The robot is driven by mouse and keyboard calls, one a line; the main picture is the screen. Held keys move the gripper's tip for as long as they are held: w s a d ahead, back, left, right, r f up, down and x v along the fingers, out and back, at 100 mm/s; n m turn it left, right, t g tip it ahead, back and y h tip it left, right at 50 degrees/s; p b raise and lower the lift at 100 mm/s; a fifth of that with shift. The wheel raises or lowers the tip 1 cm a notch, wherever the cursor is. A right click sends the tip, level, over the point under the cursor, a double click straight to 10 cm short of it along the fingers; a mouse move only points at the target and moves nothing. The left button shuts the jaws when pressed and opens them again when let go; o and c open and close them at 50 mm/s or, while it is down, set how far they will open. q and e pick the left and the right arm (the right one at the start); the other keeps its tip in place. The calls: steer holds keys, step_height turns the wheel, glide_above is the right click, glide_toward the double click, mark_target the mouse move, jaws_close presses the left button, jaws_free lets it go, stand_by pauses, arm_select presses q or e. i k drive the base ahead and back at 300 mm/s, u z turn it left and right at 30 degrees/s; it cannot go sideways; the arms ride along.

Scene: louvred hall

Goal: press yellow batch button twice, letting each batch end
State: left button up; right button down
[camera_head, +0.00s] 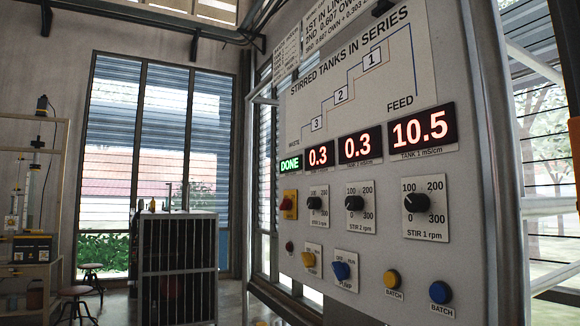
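The yellow batch button (392,279) is a round button low on the grey upright panel (468,200), with a BATCH label under it. Nothing touches it. A small green display (290,165) at the left of the display row reads DONE. Three red displays beside it read 0.3 (319,156), 0.3 (360,148) and 10.5 (421,130), the last labelled TANK 1 mS/cm. Neither of my grippers is in view.
A blue batch button (441,292) sits right of the yellow one. A yellow switch (308,259) and a blue switch (341,270) are to its left, with stir knobs above.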

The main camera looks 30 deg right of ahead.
mark_target(390, 280)
steer(key=u, duration=1.45)
steer(key=i, duration=1.4)
steer(key=z, duration=3.55)
